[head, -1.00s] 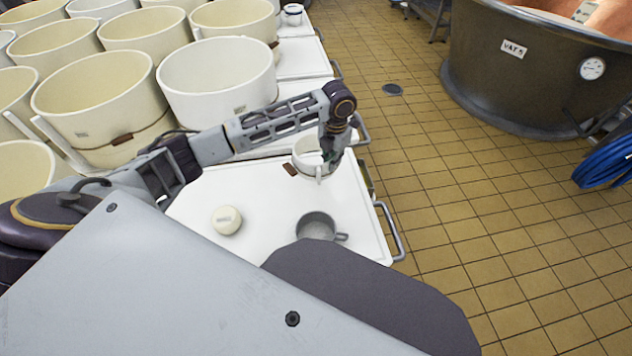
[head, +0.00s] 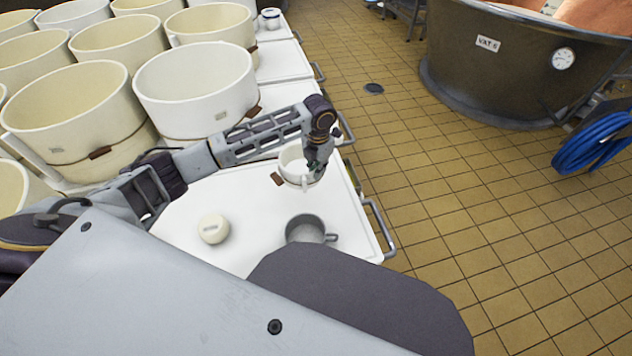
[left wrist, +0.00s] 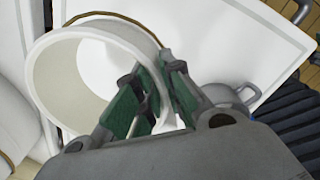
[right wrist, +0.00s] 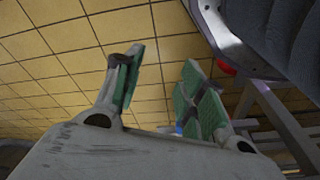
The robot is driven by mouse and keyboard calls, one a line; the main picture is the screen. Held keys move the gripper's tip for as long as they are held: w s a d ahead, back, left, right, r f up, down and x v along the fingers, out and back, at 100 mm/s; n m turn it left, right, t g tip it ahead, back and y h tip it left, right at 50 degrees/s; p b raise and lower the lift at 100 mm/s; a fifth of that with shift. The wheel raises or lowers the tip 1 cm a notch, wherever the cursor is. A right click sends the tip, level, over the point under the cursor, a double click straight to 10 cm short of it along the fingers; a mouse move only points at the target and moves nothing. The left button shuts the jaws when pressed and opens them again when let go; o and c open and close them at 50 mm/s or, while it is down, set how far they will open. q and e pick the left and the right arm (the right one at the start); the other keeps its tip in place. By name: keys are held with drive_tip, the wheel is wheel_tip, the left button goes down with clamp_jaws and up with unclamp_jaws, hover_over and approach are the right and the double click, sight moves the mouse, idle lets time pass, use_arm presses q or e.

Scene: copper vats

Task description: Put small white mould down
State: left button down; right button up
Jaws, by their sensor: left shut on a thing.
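The small white mould (head: 290,160) is a white, open-topped round pot at the far part of the white table top (head: 185,211). My left gripper (head: 316,167) is shut on the mould's wall at its right side. In the left wrist view the mould (left wrist: 52,75) shows its open mouth, with the green-padded fingers (left wrist: 160,100) closed at its rim. I cannot tell whether its base touches the table top. My right gripper (right wrist: 165,90) has its fingers apart, with nothing between them, over the tiled floor.
A grey metal cup (head: 305,228) and a small round cream object (head: 213,228) stand on the nearer part of the table top. Several large white moulds (head: 195,85) crowd the left. A metal rail (head: 378,228) edges the right. Beyond lie open tiled floor and a vat (head: 510,75).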

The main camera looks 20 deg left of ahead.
sight(318, 181)
use_arm(q)
drive_tip(key=shift+f, duration=1.05)
use_arm(e)
drive_tip(key=shift+a+r, duration=0.15)
drive_tip(key=shift+r, duration=0.65)
use_arm(q)
drive_tip(key=shift+f, duration=0.1)
drive_tip(key=shift+f+b, duration=0.35)
drive_tip(key=shift+f, duration=0.2)
drive_tip(key=shift+f+b, duration=0.35)
drive_tip(key=shift+f, duration=1.15)
use_arm(e)
drive_tip(key=shift+s+a+r, duration=0.15)
drive_tip(key=shift+r, duration=0.55)
drive_tip(key=shift+s+a+r, duration=0.1)
drive_tip(key=shift+s+r, duration=0.05)
drive_tip(key=shift+r, duration=0.55)
use_arm(q)
drive_tip(key=c, duration=1.6)
unclamp_jaws()
drive_tip(key=shift+o, duration=0.3)
use_arm(e)
drive_tip(key=shift+w, duration=0.25)
